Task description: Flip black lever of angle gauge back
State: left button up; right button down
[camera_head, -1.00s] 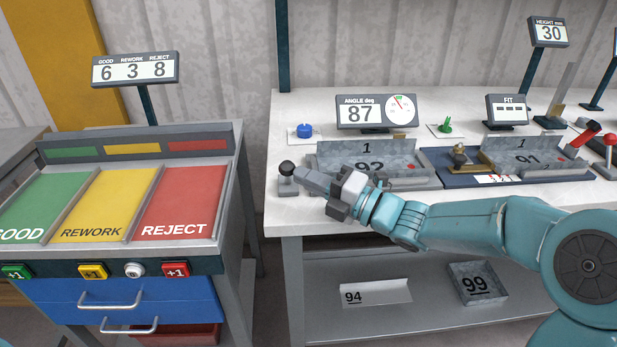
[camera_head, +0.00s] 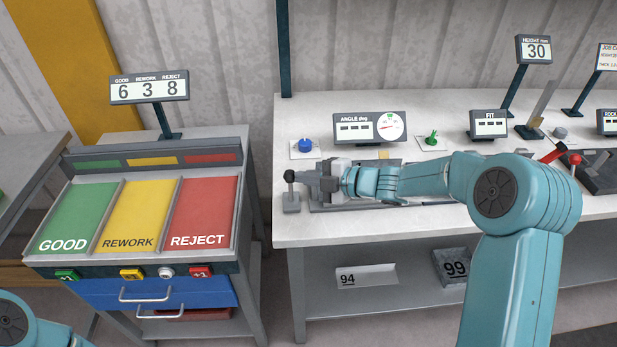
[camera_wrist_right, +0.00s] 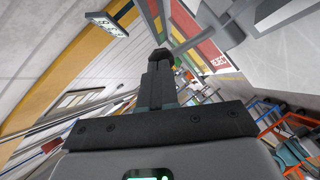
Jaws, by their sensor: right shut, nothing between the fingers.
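The black lever (camera_head: 290,177) of the angle gauge stands upright on its small grey base at the near left end of the gauge, round knob on top. The angle display (camera_head: 370,128) behind it shows dashes beside a round dial. My right gripper (camera_head: 304,179) is shut and empty, fingertips just right of the knob; I cannot tell whether they touch. In the right wrist view the shut fingers (camera_wrist_right: 160,75) point at the dark knob (camera_wrist_right: 162,54). My right arm hides most of the gauge bed (camera_head: 345,206). My left gripper is out of view.
A blue knob (camera_head: 305,146) and a green knob (camera_head: 431,137) sit on the bench behind. The fit display (camera_head: 488,124) stands to the right. The sorting cart (camera_head: 150,165) is left of the bench, across a gap. Bench top left of the lever is narrow.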

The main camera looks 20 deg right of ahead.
jog(key=shift+w+d+f+m+g+p, duration=0.2)
jog(key=shift+w+m+g+p, duration=0.15)
jog(key=shift+w, duration=0.4)
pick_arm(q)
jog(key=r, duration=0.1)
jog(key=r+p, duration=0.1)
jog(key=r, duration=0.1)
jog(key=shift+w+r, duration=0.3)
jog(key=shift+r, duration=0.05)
pick_arm(e)
jog(key=shift+s+r, duration=0.2)
jog(key=shift+r, duration=0.75)
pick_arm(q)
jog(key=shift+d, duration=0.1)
pick_arm(e)
jog(key=shift+w, duration=0.1)
